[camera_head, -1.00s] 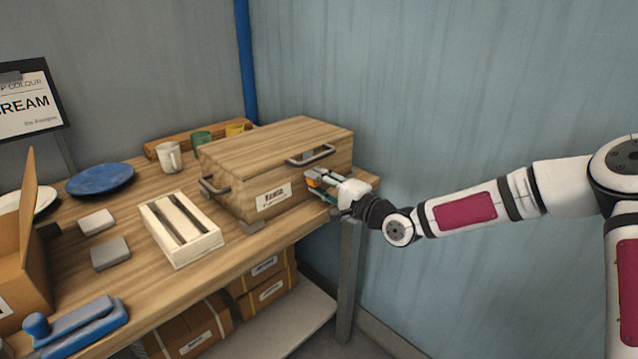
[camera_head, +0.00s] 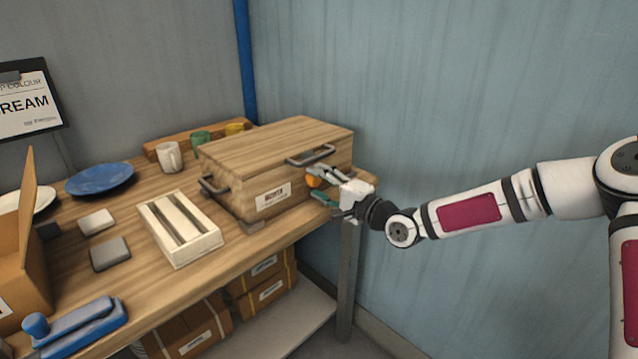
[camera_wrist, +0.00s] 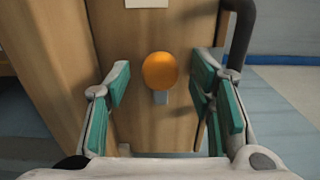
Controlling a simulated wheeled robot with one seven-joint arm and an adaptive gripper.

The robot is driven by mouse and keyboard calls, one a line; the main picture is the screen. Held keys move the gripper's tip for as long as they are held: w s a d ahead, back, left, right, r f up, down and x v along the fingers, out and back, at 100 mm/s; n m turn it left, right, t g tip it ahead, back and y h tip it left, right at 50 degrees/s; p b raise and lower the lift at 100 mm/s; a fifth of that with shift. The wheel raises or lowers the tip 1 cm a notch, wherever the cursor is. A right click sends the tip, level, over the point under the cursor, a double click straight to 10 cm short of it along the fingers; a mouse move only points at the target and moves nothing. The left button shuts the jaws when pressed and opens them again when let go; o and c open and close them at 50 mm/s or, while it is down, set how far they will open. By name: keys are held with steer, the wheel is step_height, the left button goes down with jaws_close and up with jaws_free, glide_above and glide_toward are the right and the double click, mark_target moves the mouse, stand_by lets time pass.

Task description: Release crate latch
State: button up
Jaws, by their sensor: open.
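A wooden crate (camera_head: 240,160) with a flat lid stands on the workbench. An orange round knob, which looks like the latch (camera_head: 313,181), sits on its front face, right of the white label; it also shows in the wrist view (camera_wrist: 159,70) with a small grey piece below it. My gripper (camera_head: 322,184) is at the crate's front right. In the wrist view my gripper (camera_wrist: 160,105) is open, its green pads standing apart on either side of the knob.
Dark handles (camera_head: 311,155) stick out from the crate's lid edge and left end (camera_head: 213,186). A cream slotted rack (camera_head: 180,228) stands left of the crate. Mugs (camera_head: 169,157) and a blue plate (camera_head: 100,179) are behind. The blue wall (camera_head: 450,80) is behind my arm.

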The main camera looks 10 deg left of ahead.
steer(key=v, duration=1.1)
steer(key=shift+d, duration=0.15)
steer(key=shift+s, duration=0.15)
